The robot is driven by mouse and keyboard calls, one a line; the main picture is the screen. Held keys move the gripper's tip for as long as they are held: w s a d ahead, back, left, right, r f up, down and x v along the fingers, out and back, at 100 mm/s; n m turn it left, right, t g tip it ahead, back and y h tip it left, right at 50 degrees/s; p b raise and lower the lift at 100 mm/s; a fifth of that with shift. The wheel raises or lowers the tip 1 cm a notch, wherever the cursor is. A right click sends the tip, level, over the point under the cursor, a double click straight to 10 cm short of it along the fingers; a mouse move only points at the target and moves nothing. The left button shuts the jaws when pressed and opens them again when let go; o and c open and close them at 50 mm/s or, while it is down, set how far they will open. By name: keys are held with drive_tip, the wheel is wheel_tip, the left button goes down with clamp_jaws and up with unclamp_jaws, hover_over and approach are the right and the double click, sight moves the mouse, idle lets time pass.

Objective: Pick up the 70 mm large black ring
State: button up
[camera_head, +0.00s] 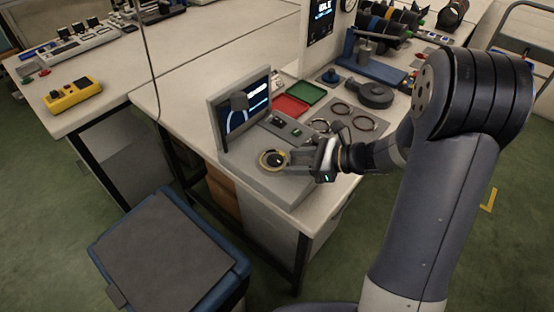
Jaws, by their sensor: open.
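One dark ring (342,108) lies near the trays.
The console (268,184) carries a tilted screen (246,105). A green tray (305,92) and a red tray (289,107) lie behind it. A dark round housing (375,95) stands behind the rings. A blue-rimmed bin (165,245) stands on the floor at front left.

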clamp_jaws()
idle(0.4)
drive_tip(key=shift+r, duration=0.15)
